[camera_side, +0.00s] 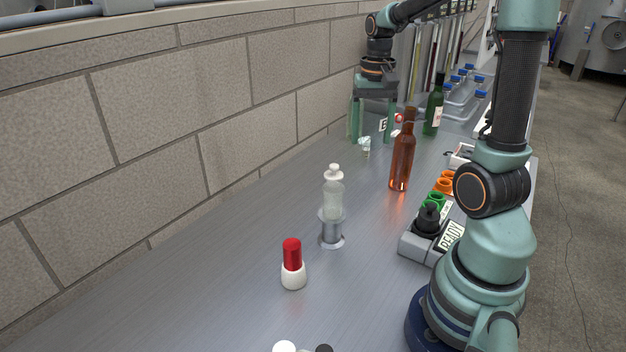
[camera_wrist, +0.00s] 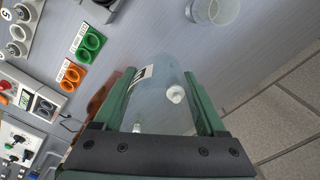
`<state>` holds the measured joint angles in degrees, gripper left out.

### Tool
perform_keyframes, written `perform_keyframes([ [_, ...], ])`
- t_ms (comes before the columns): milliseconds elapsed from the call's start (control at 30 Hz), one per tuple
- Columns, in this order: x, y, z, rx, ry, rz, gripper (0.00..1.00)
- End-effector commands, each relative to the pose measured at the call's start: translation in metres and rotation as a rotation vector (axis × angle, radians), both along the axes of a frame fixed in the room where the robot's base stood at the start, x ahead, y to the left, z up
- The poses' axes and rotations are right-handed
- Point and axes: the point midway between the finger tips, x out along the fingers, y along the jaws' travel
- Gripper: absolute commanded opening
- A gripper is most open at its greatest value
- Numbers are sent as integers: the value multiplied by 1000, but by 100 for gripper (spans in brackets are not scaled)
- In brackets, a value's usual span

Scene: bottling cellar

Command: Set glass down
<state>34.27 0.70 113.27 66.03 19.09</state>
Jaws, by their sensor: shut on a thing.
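In the wrist view, my gripper (camera_wrist: 163,117) has its green fingers shut on a clear, pale glass (camera_wrist: 160,75) with a small white label. A small white round thing shows within its outline; I cannot tell whether it is inside or behind. In the side view, my gripper (camera_side: 372,138) points down at the back of the bench near the wall. The held glass is hard to make out there, and I cannot tell whether its base touches the bench.
An amber bottle (camera_side: 402,160) stands right of my gripper, with a green bottle (camera_side: 433,112) behind. A clear bottle (camera_side: 333,200) on a metal stand and a red-topped white container (camera_side: 292,270) stand nearer. A socket rack (camera_side: 415,243) lines the right. A clear cup (camera_wrist: 222,12) shows in the wrist view.

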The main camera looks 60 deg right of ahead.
Motion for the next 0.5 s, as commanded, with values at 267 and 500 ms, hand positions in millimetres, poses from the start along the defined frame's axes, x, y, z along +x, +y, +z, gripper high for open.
perform_keyframes([
  [267,90,22,4,1,2,86,16],
  [500,144,50,0,1,2,136,16],
])
